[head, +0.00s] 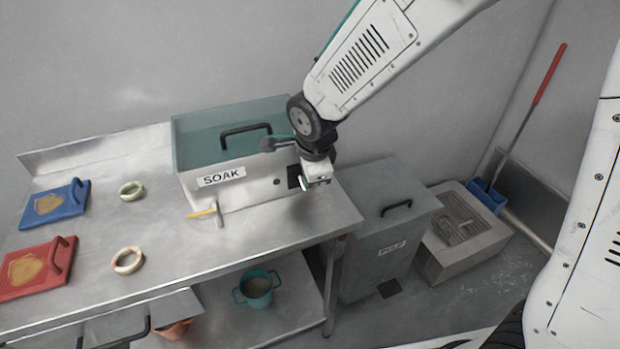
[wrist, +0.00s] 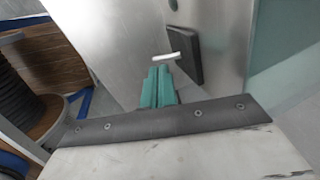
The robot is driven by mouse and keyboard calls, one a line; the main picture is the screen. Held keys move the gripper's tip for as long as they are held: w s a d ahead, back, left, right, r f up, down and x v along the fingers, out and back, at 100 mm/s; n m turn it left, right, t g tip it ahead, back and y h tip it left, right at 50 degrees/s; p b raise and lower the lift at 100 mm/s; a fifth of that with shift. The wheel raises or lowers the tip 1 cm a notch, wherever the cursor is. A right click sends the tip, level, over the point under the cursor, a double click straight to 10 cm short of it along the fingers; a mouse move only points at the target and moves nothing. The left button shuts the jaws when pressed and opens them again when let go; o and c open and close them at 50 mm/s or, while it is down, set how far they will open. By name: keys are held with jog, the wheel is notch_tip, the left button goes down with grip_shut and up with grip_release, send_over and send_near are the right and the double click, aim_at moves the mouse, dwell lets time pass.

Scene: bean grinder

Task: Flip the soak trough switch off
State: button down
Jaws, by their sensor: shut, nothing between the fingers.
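The soak trough (head: 245,180) is a steel box with a teal see-through lid and a "SOAK" label, standing on the steel bench. A dark switch plate (head: 293,177) is on its front at the right end, partly covered by my gripper (head: 318,183). In the wrist view the dark plate (wrist: 184,50) carries a pale lever (wrist: 168,57). The teal fingers of my gripper (wrist: 158,72) are shut and empty, with their tips very close to the lever. I cannot tell whether they touch, or which way the lever is set.
A yellow-handled tool (head: 203,213) lies before the trough. Two rings (head: 128,260) and blue (head: 54,204) and red (head: 38,268) boards lie on the bench's left. A grey bin (head: 385,235) stands right of the bench. A teal pot (head: 257,290) is on the lower shelf.

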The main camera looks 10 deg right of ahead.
jog(key=shift+w+a+r, duration=0.15)
jog(key=shift+w+r, duration=0.1)
jog(key=shift+w, duration=0.25)
jog(key=s+d+r, duration=0.3)
jog(key=s+r, duration=0.3)
jog(key=r, duration=0.5)
jog(key=shift+s+d, duration=0.25)
jog(key=shift+d, duration=0.1)
